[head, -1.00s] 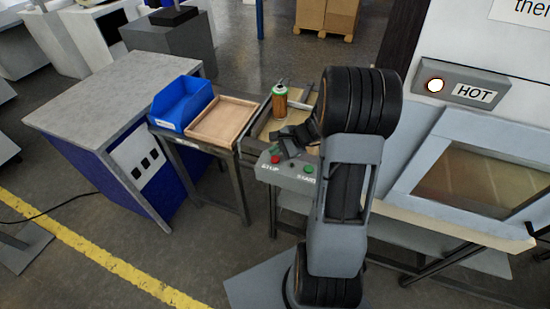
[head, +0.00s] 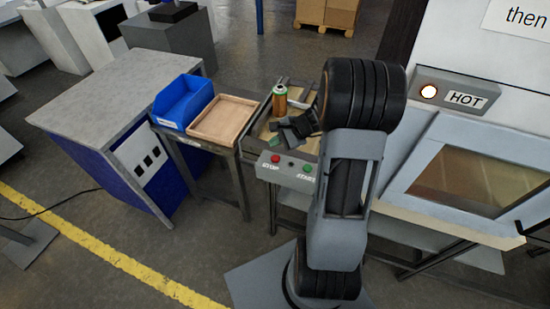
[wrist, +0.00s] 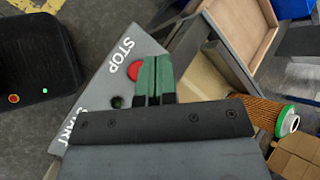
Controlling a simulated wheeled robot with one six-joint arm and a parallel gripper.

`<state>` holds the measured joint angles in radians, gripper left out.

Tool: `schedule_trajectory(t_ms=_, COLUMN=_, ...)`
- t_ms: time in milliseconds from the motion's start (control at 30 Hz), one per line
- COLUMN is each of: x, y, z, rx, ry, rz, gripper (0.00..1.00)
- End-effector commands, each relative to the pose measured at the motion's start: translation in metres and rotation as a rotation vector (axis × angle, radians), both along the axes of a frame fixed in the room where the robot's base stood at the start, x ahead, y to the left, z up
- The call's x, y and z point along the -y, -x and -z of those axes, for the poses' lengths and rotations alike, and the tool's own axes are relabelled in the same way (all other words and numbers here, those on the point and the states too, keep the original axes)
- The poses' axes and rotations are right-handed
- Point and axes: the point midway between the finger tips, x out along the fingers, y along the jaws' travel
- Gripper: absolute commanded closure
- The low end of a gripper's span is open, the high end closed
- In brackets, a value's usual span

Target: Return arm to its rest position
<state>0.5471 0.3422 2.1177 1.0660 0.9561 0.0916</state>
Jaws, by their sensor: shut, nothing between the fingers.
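My gripper (head: 275,140) is shut and empty, its green fingertips (wrist: 154,78) pressed together in the wrist view. In the head view it hangs just behind the control box (head: 287,174), which has a red STOP button (head: 276,159) and a green START button (head: 307,168). In the wrist view the fingers partly overlap the red button (wrist: 135,71). A filter cartridge (head: 279,103), orange-brown with green ends, stands upright beyond the gripper. It also shows in the wrist view (wrist: 262,113), at the right.
A blue bin (head: 183,101) and a wooden tray (head: 222,119) sit on the table left of the gripper. A grey-topped bench (head: 110,95) stands farther left. At the right is a machine with a window and a lit lamp beside a HOT sign (head: 464,99).

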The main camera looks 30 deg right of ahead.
Motion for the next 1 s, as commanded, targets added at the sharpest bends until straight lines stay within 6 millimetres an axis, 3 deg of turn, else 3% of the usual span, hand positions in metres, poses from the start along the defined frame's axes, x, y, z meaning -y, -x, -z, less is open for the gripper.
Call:
schedule_trajectory(t_ms=367, x=0.000, y=0.001, z=0.001, rx=0.001, ry=0.012, rz=-0.015, gripper=1.00)
schedule_trajectory(t_ms=567, x=-0.004, y=0.040, z=0.014, rx=-0.061, ry=0.141, rz=-0.202, gripper=1.00)
schedule_trajectory(t_ms=800, x=-0.033, y=0.102, z=-0.031, rx=-0.008, ry=0.538, rz=-0.688, gripper=1.00)
schedule_trajectory(t_ms=1000, x=-0.052, y=0.135, z=-0.075, rx=0.114, ry=0.872, rz=-0.993, gripper=1.00)
